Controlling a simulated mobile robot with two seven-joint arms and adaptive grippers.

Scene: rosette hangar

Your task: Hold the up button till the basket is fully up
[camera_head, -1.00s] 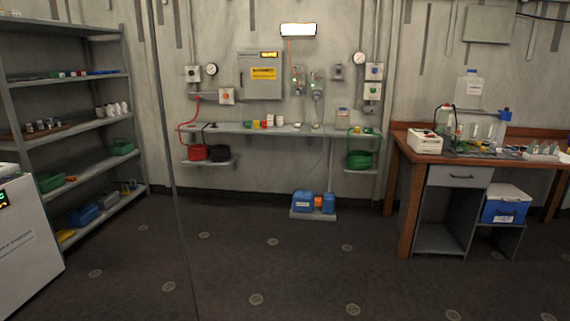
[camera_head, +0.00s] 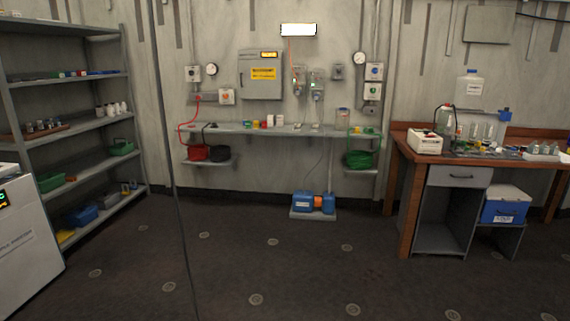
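No basket that I can name for sure shows in the head view. Small wall boxes with round buttons or knobs are mounted on the back wall: one at the left (camera_head: 227,96), and two stacked at the right, an upper one (camera_head: 374,71) and a lower one (camera_head: 371,91). Their markings are too small to read, so I cannot tell which holds an up button. Neither of my grippers is in view.
A grey shelf rack (camera_head: 75,130) stands at the left. A narrow wall shelf (camera_head: 275,129) runs along the back wall. A wooden workbench (camera_head: 470,157) with a blue-and-white cooler (camera_head: 504,206) below stands at the right. The dark floor (camera_head: 270,265) between is clear.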

